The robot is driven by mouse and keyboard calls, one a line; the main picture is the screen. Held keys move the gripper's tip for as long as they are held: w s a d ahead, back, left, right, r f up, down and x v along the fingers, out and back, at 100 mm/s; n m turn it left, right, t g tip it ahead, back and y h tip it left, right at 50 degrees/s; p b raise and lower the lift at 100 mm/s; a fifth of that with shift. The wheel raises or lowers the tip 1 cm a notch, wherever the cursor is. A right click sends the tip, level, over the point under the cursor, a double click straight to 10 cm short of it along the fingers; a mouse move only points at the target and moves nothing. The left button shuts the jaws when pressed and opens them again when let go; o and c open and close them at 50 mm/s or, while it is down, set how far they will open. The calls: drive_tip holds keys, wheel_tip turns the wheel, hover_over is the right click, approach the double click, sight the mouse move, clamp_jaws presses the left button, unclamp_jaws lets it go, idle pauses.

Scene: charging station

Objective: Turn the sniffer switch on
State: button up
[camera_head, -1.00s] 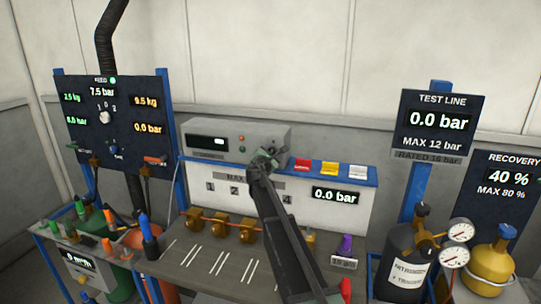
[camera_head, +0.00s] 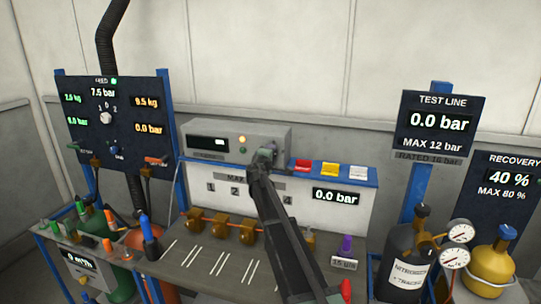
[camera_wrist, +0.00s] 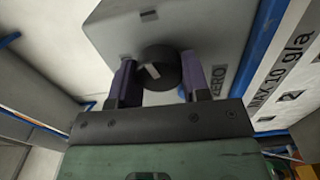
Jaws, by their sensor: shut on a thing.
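The sniffer is a grey box (camera_head: 262,132) with a dark display (camera_head: 205,142) on top of the bench panel; an amber lamp (camera_head: 242,139) glows on its front. Its switch is a round black knob (camera_wrist: 160,72) with a white pointer mark, seen in the wrist view on the box's grey face. My gripper (camera_head: 265,157) is at the right end of the box front. In the wrist view its two purple fingers (camera_wrist: 158,80) stand either side of the knob and are shut on it. In the head view my gripper mostly hides the knob.
Red (camera_head: 302,166), yellow (camera_head: 330,169) and white (camera_head: 358,172) blocks sit on the blue ledge right of the sniffer. Brass fittings (camera_head: 218,228) line the panel below. A test line display (camera_head: 437,122) and gas cylinders stand at right.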

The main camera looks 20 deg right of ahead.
drive_tip(key=shift+m, duration=1.2)
drive_tip(key=o, duration=0.9)
drive_tip(key=shift+o, duration=0.2)
drive_tip(key=v, duration=1.1)
drive_tip(key=shift+w, duration=0.1)
